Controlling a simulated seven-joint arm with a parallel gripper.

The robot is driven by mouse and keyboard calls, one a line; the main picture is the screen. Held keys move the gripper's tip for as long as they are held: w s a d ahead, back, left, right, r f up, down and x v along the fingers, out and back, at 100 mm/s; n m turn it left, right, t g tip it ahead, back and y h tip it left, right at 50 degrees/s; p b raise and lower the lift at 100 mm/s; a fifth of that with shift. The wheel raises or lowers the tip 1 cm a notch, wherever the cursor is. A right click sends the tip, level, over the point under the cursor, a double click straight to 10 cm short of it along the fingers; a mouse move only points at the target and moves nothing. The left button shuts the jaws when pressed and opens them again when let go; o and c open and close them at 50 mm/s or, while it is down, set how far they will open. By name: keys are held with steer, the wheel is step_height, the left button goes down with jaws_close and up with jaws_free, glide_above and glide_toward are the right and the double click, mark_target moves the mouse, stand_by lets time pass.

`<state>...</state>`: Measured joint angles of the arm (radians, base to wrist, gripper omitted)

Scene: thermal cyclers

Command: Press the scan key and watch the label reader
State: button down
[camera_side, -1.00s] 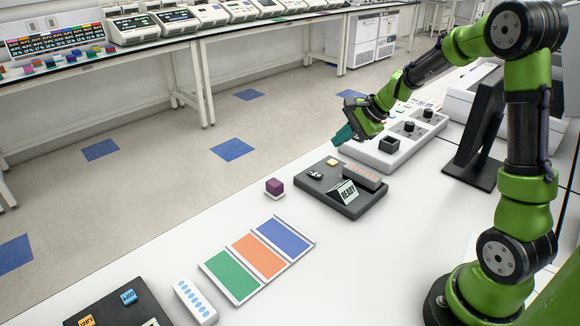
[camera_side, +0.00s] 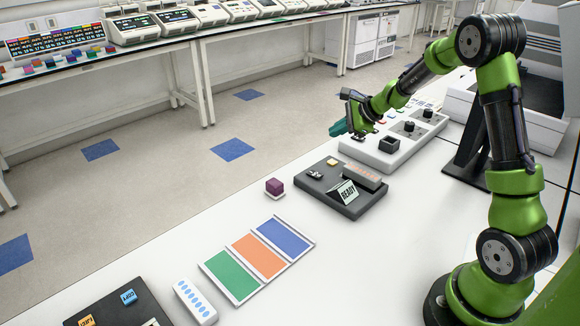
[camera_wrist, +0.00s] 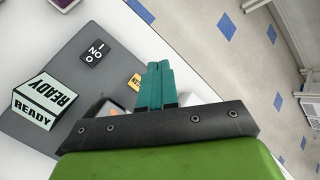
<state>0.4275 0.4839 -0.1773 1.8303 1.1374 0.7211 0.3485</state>
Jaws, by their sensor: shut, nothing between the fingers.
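The label reader is a dark grey slab (camera_side: 328,199) on the white bench; it also shows in the wrist view (camera_wrist: 75,62). Its tilted display (camera_side: 347,192) reads READY, and the wrist view shows the same word on the display (camera_wrist: 42,103). A small yellow key (camera_side: 332,162) sits near its back edge; in the wrist view the key (camera_wrist: 134,81) is partly hidden by my fingers. A black rocker switch (camera_wrist: 93,51) is marked I, NO, O. My gripper (camera_side: 338,129) is shut and empty, raised above and behind the reader, apart from the key.
A purple cube (camera_side: 274,186) on a white pad stands left of the reader. A grey control panel (camera_side: 385,157) with knobs stands behind it. A green, orange and blue tray (camera_side: 258,258) lies in front. Bare bench lies to the right of the reader.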

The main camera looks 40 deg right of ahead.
mark_target(335, 163)
steer(key=shift+f, duration=3.5)
steer(key=shift+f, duration=0.4)
steer(key=shift+f, duration=0.4)
steer(key=shift+r, duration=0.8)
steer(key=shift+r, duration=2.55)
